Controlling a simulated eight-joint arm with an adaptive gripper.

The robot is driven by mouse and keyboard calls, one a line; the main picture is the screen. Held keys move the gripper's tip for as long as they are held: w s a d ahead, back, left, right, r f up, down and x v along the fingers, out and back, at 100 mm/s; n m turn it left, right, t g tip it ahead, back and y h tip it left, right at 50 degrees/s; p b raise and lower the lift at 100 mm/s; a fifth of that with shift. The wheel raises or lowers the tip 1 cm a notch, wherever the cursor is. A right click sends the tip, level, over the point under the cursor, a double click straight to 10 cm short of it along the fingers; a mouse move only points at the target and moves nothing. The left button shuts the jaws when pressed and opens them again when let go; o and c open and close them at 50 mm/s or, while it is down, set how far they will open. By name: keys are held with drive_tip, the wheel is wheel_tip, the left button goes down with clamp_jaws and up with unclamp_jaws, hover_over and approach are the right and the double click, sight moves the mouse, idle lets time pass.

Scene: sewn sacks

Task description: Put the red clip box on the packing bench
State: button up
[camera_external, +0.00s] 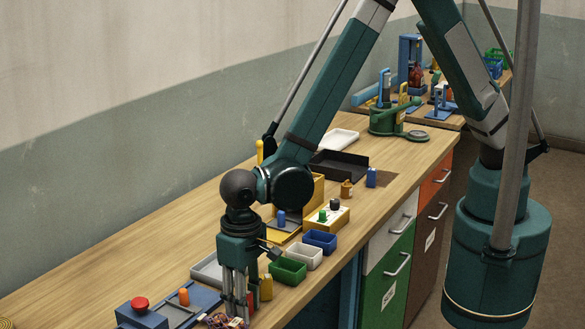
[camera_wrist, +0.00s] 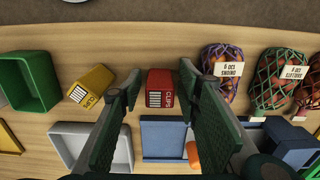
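The red clip box (camera_wrist: 160,88) lies on the wooden bench near its front edge, its white striped label facing up in the wrist view. My gripper (camera_wrist: 159,97) is open above it, one finger on each side, with visible gaps between box and fingers. In the external view, my gripper (camera_external: 237,305) points down at the near end of the bench and largely hides the box, of which a bit of red (camera_external: 250,299) shows. The wooden bench (camera_external: 130,245) carries the box; a second bench (camera_external: 440,119) stands at the far right. I cannot tell which is the packing bench.
A yellow clip box (camera_wrist: 91,86) and a green bin (camera_wrist: 27,82) lie left of the red box. Several netted sacks (camera_wrist: 221,70) lie to its right. A grey tray (camera_wrist: 88,148) and blue tray (camera_wrist: 162,137) are close by. The bench's left rear is clear.

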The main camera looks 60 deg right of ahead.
drive_tip(key=shift+r, duration=0.15)
drive_tip(key=shift+r, duration=6)
